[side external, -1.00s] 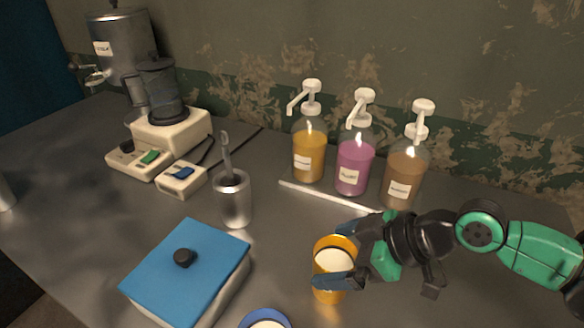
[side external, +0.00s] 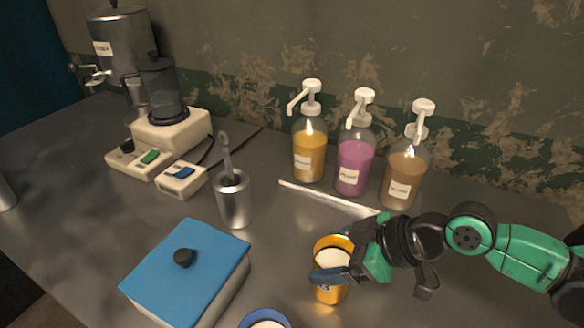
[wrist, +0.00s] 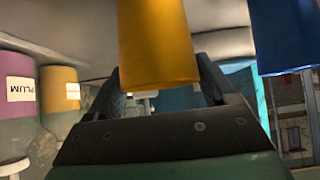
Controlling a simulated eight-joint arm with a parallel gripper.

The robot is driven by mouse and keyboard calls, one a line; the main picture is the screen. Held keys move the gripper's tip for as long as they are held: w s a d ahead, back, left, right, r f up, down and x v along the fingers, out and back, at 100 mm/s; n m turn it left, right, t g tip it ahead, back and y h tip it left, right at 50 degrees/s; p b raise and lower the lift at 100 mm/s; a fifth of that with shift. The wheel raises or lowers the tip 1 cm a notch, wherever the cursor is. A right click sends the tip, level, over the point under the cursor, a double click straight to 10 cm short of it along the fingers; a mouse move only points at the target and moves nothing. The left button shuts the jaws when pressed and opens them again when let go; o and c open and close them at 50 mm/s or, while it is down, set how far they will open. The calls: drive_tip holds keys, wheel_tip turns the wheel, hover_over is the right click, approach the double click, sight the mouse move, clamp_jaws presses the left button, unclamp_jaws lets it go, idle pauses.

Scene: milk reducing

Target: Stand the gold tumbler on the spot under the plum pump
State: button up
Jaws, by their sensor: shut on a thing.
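The gold tumbler (side external: 331,290) holds white liquid and is upright at the front centre of the side view. My gripper (side external: 333,262) is shut around it, with a finger on either side. In the wrist view the tumbler (wrist: 157,45) is between my fingers (wrist: 160,85). The plum pump (side external: 354,165) is a clear bottle of purple liquid with a white pump head, the middle of three. Its PLUM label shows in the wrist view (wrist: 18,90). I cannot tell whether the tumbler touches the counter.
A pump with amber liquid (side external: 309,155) stands left of the plum one and a brown one (side external: 402,178) right. A white strip (side external: 325,198) lies before them. A blue-rimmed cup (side external: 265,318), blue-lidded box (side external: 190,265) and metal cup (side external: 234,203) stand left. Counter between strip and tumbler is clear.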

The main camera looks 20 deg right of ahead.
sight(355, 154)
drive_tip(key=shift+r, duration=0.2)
wheel_tip(355, 154, up, 19)
drive_tip(key=a+f+m+t+h, duration=0.1)
drive_tip(key=a+f+m, duration=0.15)
drive_tip(key=f, duration=0.55)
drive_tip(key=a+f+m+t+h, duration=0.1)
drive_tip(key=a+f, duration=0.2)
drive_tip(key=f, duration=0.4)
drive_tip(key=shift+w+d+f, duration=0.7)
drive_tip(key=shift+w+d, duration=1.3)
drive_tip(key=shift+d, duration=0.05)
drive_tip(key=shift+w+d+f, duration=0.65)
drive_tip(key=shift+w+d, duration=1.4)
drive_tip(key=shift+d, duration=0.05)
drive_tip(key=shift+w+d+f, duration=0.7)
drive_tip(key=shift+w+d, duration=1.3)
drive_tip(key=shift+d, duration=0.05)
